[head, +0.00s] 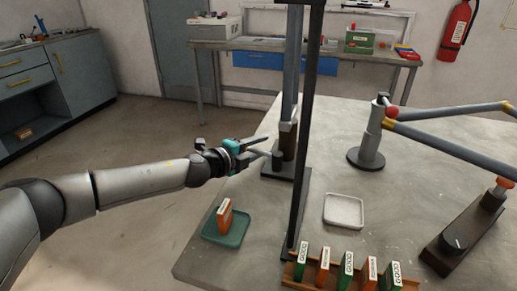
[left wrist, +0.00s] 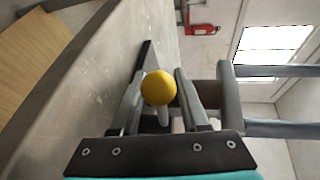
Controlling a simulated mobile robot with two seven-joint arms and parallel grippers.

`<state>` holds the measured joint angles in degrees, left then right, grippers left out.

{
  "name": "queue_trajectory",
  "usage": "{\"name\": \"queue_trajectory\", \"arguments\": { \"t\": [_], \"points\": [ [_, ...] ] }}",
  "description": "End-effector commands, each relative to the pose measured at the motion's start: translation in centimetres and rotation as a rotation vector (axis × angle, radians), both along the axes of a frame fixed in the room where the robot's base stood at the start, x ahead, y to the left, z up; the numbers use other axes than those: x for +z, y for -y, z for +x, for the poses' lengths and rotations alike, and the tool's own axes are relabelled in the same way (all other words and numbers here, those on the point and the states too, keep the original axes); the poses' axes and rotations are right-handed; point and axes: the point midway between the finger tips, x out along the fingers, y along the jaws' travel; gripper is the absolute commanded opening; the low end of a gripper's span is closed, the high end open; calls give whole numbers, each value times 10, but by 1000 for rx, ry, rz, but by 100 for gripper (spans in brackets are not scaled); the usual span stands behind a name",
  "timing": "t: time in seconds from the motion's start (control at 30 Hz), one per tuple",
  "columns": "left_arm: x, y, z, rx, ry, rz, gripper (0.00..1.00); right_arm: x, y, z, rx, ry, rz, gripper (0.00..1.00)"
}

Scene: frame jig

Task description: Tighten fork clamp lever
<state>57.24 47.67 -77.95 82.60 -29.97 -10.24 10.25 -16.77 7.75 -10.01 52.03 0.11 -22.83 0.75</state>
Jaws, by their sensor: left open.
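My left gripper (head: 262,147) reaches in from the left to the foot of the dark upright posts. In the left wrist view its two fingers (left wrist: 160,100) are open, one on each side of a yellow ball knob (left wrist: 158,88). A pale rod shows below the knob, seemingly the clamp lever's arm. I cannot tell whether either finger touches the knob. In the head view the yellow knob is not visible. A grey cylindrical end (head: 277,160) shows just beyond the fingertips, beside the clamp post (head: 288,140). My right gripper is not in view.
The grey table carries a green tray (head: 211,236) with an orange box, a white tray (head: 343,225), and a wooden rack (head: 325,285) of several boxes. A red-knobbed stand (head: 370,150) and frame tubes (head: 450,152) occupy the right. A tall black post (head: 301,190) stands near the gripper.

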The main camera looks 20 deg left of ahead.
Motion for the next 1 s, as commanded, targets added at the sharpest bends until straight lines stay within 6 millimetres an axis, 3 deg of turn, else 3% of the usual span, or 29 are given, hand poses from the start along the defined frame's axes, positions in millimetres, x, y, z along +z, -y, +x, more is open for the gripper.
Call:
{"name": "queue_trajectory", "arguments": {
  "t": [0.27, 0.67, 1.0],
  "points": [
    [0, 0, 1, 0, 0, 0, 45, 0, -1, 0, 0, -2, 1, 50],
    [0, 0, 1, 1, 0, 0, 1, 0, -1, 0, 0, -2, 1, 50],
    [0, -1, 1, 4, 1, 1, 0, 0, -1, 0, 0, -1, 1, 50]
  ]
}}
